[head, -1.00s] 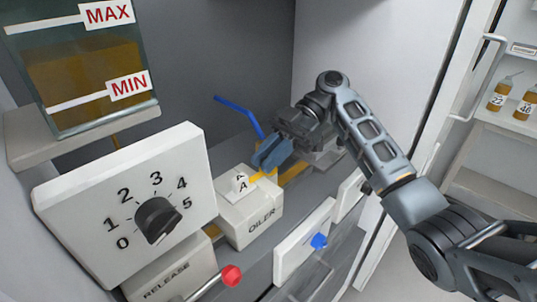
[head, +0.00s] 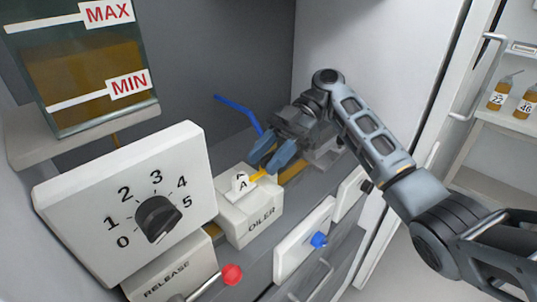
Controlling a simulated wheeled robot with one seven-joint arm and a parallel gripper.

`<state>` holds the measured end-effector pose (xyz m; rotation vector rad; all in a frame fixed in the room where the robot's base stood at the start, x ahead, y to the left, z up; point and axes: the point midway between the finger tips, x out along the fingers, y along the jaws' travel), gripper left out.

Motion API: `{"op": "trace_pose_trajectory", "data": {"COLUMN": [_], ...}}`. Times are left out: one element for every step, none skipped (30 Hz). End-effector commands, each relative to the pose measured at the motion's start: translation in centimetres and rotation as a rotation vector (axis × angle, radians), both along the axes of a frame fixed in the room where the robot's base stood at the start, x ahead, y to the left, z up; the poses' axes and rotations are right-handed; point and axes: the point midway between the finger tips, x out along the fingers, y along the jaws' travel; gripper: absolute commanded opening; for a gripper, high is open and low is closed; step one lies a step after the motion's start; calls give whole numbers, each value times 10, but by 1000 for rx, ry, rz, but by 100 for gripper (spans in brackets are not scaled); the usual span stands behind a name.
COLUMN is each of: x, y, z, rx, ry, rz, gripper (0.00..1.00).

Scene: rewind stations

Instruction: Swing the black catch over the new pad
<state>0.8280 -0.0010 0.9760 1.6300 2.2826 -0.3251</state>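The oiler (head: 258,220) is a pale box low in the cabinet, marked OILER. A small white piece marked A (head: 241,185), perhaps the pad, sits on its top, with a yellow strip (head: 258,175) running from it toward my gripper. My gripper (head: 264,164) is just above and behind the oiler's right end. Its two blue fingers are spread apart, by the yellow strip, with nothing seen held between them. I cannot make out a black catch on the oiler; the fingers may hide it.
A white dial panel (head: 90,205) with a black knob (head: 158,219) stands at left, below the oil tank (head: 80,75). A RELEASE box with a red-knobbed lever (head: 231,275) is in front. A white panel with a blue knob (head: 319,240) stands at right. A blue rod (head: 238,112) rises behind.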

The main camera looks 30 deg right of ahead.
Motion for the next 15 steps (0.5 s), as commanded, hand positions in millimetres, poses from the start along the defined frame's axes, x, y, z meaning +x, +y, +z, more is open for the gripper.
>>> {"op": "trace_pose_trajectory", "data": {"x": [0,0,0,0,1,1,2,3,5,6,8,9,11,12,14], "y": [0,0,0,-1,-1,-3,-5,-8,-12,-16,-21,-27,-31,-35,-41], "z": [0,0,0,1,1,1,2,3,5,6,8,10,12,14,16], "rx": [0,0,0,0,-1,0,-1,-2,-3,-2,-3,-5,-3,-4,-4], "ry": [0,0,0,0,-1,-2,-2,-3,-2,-2,-3,-2,-2,-2,-2], "rz": [-1,-1,-1,-1,-1,-1,-1,-1,-3,-3,-4,-4,-3,-3,-3], "gripper": [39,39,39,39,39,39,39,39,39,39,39,39,39,39,39]}}
